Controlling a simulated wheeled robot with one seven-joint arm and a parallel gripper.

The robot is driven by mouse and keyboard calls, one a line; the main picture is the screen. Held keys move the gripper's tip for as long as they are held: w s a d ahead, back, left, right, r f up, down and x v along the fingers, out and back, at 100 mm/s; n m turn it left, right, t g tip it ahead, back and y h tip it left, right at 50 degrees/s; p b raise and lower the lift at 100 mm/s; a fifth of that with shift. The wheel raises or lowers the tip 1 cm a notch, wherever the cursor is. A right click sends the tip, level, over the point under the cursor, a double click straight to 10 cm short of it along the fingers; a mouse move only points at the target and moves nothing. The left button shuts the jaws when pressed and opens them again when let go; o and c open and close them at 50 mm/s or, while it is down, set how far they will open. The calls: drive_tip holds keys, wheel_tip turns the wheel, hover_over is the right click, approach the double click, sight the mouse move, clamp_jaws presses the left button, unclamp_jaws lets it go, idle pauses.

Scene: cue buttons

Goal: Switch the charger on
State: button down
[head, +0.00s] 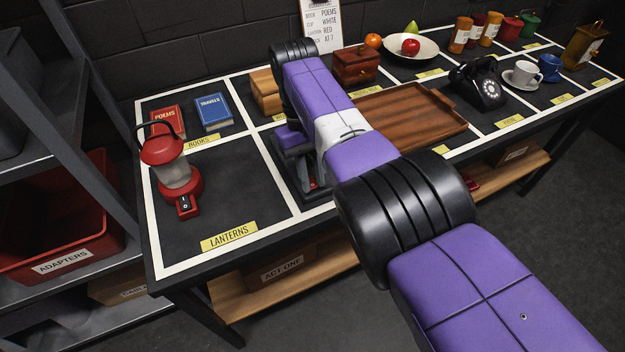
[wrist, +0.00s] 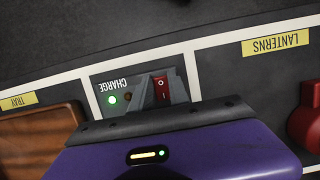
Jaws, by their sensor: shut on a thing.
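The charger is a dark grey panel labelled CHARGE (wrist: 101,85), set in a white-lined bay of the table and upside down in the wrist view. A green lamp (wrist: 112,99) on it is lit; an amber-brown lamp (wrist: 127,97) beside it looks dark. Its red rocker switch (wrist: 161,87) stands between two grey wedge shapes. My gripper (wrist: 163,95) is at the switch and shut on it; the purple wrist body hides the lower part of the panel. In the head view my arm covers most of the charger, and a bit of red (head: 313,184) shows there.
A red lantern (head: 177,178) stands in the bay left of the charger. Two books (head: 213,111) lie behind it. A wooden tray (head: 410,115) lies to the right, with a black telephone (head: 480,85) beyond. A red ADAPTERS bin (head: 60,235) is on the left shelf.

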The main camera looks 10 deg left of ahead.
drive_tip(key=shift+w+r, duration=0.1)
drive_tip(key=shift+w, duration=0.05)
drive_tip(key=c, duration=1.2)
unclamp_jaws()
drive_tip(key=shift+c, duration=0.2)
drive_tip(key=p+v, duration=0.6)
drive_tip(key=shift+r+p, duration=0.35)
drive_tip(key=shift+p, duration=0.05)
drive_tip(key=shift+w+a+r+p, duration=0.15)
drive_tip(key=shift+r+p, duration=0.35)
drive_tip(key=shift+p, duration=0.05)
